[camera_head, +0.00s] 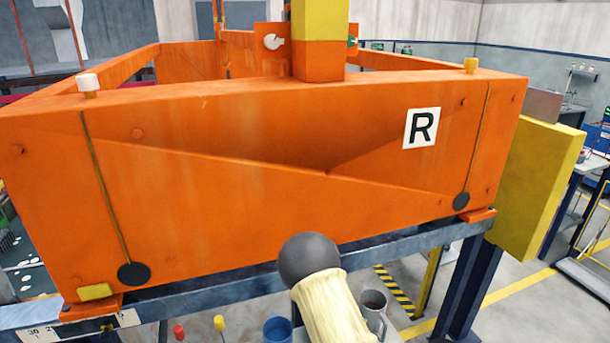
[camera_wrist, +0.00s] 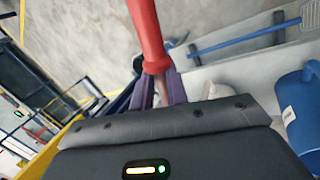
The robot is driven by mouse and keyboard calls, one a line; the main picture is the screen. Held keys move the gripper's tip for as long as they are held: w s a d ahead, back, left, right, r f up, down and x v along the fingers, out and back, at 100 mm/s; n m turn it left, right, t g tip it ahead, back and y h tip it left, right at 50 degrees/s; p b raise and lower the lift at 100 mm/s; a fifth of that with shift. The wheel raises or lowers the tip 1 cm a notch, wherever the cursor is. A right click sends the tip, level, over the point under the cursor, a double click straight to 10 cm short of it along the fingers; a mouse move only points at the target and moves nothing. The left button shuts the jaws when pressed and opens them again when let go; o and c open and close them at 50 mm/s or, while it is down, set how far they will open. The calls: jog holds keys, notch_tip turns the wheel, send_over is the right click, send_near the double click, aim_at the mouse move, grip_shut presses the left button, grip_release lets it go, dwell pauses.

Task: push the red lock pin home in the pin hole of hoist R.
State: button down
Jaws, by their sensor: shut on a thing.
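My gripper (camera_wrist: 160,82) shows in the wrist view, its two purple fingers shut on a long red piece, which I take for the red lock pin (camera_wrist: 150,38). The red part runs up out of the top of that view, so its far end is hidden. Hoist R (camera_head: 260,210) is the big orange frame in the head view, with a white R label (camera_head: 421,128). I cannot make out the pin hole for certain. An orange bracket (camera_head: 262,33) with a white round piece sits by the yellow mast (camera_head: 319,20). My gripper is out of the head view.
A red knob (camera_head: 178,331) and a yellow knob (camera_head: 219,323) stand on stalks at the bottom. A steel beam (camera_head: 220,290) runs under the hoist.

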notch_tip(320, 180, up, 5)
jog(key=p, duration=0.5)
jog(key=shift+w, duration=0.15)
